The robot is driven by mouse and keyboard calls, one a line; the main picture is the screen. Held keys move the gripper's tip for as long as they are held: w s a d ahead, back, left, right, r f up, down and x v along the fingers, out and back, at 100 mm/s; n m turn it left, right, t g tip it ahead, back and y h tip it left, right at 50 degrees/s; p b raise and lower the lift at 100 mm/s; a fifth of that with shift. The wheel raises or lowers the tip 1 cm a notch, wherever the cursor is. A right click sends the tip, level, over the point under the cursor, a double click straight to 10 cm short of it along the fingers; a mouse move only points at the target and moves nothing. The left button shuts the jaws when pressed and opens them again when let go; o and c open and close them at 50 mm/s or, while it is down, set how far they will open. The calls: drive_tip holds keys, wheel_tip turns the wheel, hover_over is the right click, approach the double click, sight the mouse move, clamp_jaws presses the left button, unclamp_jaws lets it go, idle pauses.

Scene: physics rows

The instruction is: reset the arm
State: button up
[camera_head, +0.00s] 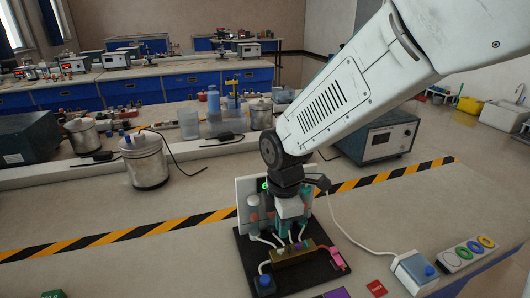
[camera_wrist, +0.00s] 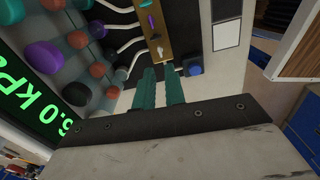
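My arm reaches in from the upper right in the head view. My gripper (camera_head: 291,222) points down over a black-based apparatus (camera_head: 245,257) with a brass block (camera_head: 300,258) and white tubes. In the wrist view my gripper's two teal fingers (camera_wrist: 164,72) stand slightly apart, with nothing visible between them. The brass block (camera_wrist: 151,22) and a blue knob (camera_wrist: 194,69) lie just beyond the fingertips; I cannot tell whether they touch. A green display (camera_wrist: 32,98) shows part of a kPa reading at the left. My arm and gripper hide part of the apparatus panel.
A white box with a blue button (camera_head: 414,270) and a panel of coloured buttons (camera_head: 467,253) are at right. A metal canister (camera_head: 146,163) and a grey instrument (camera_head: 382,138) stand behind the striped tape (camera_head: 150,231). The bench left of the apparatus is mostly clear.

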drive_tip(key=shift+s+d+m, duration=0.1)
drive_tip(key=shift+s+m, duration=0.05)
drive_tip(key=shift+m, duration=0.25)
drive_tip(key=s+d+r+m, duration=0.7)
drive_tip(key=s+d+m, duration=0.2)
drive_tip(key=d+m, duration=0.1)
drive_tip(key=s+d+r+m+t, duration=0.1)
drive_tip(key=s+d+r+m, duration=0.6)
drive_tip(key=s+d+m, duration=0.2)
drive_tip(key=shift+s+d+r+m, duration=0.15)
drive_tip(key=shift+s+d+m, duration=0.25)
drive_tip(key=shift+s+d, duration=0.3)
